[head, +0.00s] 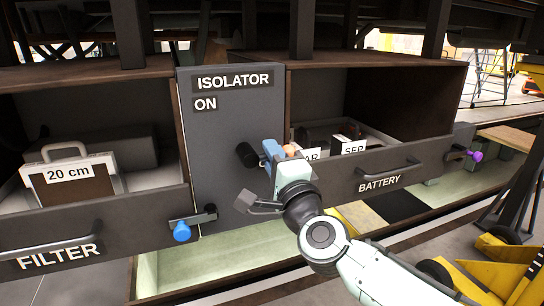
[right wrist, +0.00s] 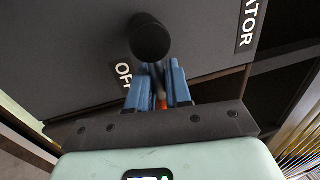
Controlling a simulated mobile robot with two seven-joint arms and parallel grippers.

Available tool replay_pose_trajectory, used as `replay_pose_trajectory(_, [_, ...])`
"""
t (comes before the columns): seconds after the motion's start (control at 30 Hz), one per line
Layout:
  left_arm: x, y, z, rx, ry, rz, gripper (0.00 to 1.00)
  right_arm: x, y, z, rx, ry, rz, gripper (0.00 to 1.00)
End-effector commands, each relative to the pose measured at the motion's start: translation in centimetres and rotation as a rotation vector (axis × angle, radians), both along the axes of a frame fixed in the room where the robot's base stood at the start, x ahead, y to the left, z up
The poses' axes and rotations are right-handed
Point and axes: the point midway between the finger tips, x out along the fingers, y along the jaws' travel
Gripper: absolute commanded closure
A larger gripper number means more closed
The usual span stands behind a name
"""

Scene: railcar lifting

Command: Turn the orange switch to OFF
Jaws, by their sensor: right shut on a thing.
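The isolator panel (head: 222,128) is dark grey, with ISOLATOR and ON labels at its top. A black round hub (head: 247,155) stands out from it. The orange switch (head: 289,150) shows only as a small orange end beside my right gripper (head: 272,151). In the right wrist view, the blue fingers (right wrist: 158,88) are shut around a dark lever below the black hub (right wrist: 150,38), with a bit of the orange switch (right wrist: 161,104) between them. The OFF label (right wrist: 122,72) is partly covered by a finger. My left gripper is out of view.
The FILTER drawer (head: 60,252) with a 20 cm case (head: 72,180) is at left, next to a blue-knobbed latch (head: 182,231). The BATTERY drawer (head: 405,168) is at right, close to my gripper, with a purple-knobbed latch (head: 475,155). A yellow jack (head: 490,275) stands at lower right.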

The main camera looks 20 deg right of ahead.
Motion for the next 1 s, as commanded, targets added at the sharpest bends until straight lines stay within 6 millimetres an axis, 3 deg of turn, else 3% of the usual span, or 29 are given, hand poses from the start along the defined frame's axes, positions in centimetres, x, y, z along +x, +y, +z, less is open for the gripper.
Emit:
replay_pose_trajectory(0.33, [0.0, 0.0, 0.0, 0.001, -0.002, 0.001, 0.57, 0.0, 0.0, -0.1, 0.008, 0.001, 0.000, 1.00])
replay_pose_trajectory(0.37, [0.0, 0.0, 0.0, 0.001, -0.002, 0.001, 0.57, 0.0, 0.0, -0.1, 0.008, 0.001, 0.000, 0.78])
replay_pose_trajectory(0.4, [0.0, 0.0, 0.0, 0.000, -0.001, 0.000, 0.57, 0.0, 0.0, -0.1, 0.007, 0.001, -0.001, 0.66])
replay_pose_trajectory(0.77, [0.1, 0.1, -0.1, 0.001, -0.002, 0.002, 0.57, -0.3, 0.0, -0.1, 0.004, 0.001, 0.000, 0.66])
replay_pose_trajectory(1.0, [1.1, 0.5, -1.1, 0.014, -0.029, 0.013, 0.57, -4.1, -0.2, -0.8, 0.003, -0.002, 0.000, 0.66])
